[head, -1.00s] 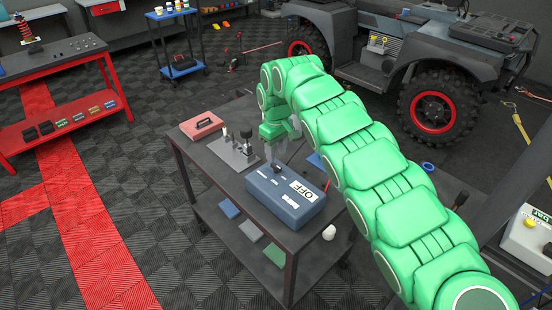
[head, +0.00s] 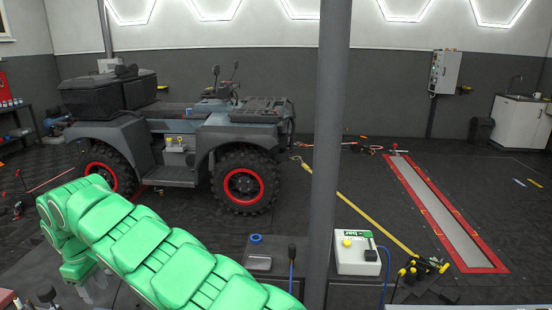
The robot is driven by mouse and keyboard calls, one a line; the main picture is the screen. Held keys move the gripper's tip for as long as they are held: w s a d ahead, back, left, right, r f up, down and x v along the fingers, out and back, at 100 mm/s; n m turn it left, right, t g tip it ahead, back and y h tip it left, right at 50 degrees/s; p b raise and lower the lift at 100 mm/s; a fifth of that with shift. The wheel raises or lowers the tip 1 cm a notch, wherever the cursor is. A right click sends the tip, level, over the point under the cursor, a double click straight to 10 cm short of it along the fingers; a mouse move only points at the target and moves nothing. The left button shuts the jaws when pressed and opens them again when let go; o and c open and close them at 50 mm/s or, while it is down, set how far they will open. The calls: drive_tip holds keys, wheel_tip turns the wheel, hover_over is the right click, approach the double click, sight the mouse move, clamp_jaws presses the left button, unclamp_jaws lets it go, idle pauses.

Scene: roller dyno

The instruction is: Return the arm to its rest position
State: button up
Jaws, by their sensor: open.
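My green segmented arm (head: 150,245) reaches from the bottom of the head view up to the lower left and then bends down. My gripper (head: 92,290) hangs at its end, low at the left edge, with pale grey fingers pointing down. The jaws are open and I see nothing held in them. The fingers are small, and the arm hides part of the dark surface behind them.
A grey quad bike (head: 180,140) with red-rimmed wheels stands beyond the arm. A grey post (head: 332,130) rises right of the arm. A white control box (head: 357,252) stands right of the post. A red-edged roller strip (head: 445,210) lies in the floor at right.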

drive_tip(key=w+d+r+m+h, duration=0.1)
drive_tip(key=w+d+r+m, duration=0.25)
drive_tip(key=w+d, duration=0.55)
drive_tip(key=w+d+r+m, duration=0.3)
drive_tip(key=w+d+r, duration=0.15)
drive_tip(key=d, duration=0.85)
drive_tip(key=s+d+r+m, duration=0.1)
drive_tip(key=d+r+m, duration=0.15)
drive_tip(key=d, duration=0.75)
drive_tip(key=s+d+r+m, duration=0.2)
drive_tip(key=d+m, duration=0.1)
drive_tip(key=d, duration=0.7)
drive_tip(key=s+d+r+m, duration=0.1)
drive_tip(key=d+r+m, duration=0.15)
drive_tip(key=d, duration=0.75)
drive_tip(key=s+d+m+g, duration=0.1)
drive_tip(key=s+d+m, duration=0.1)
drive_tip(key=s+d, duration=0.65)
drive_tip(key=s+d+f, duration=0.2)
drive_tip(key=s+d, duration=0.1)
drive_tip(key=s, duration=0.9)
drive_tip(key=s+d+f+m+g+y, duration=0.1)
drive_tip(key=s+d+f, duration=0.2)
drive_tip(key=s, duration=1)
drive_tip(key=shift+f, duration=0.2)
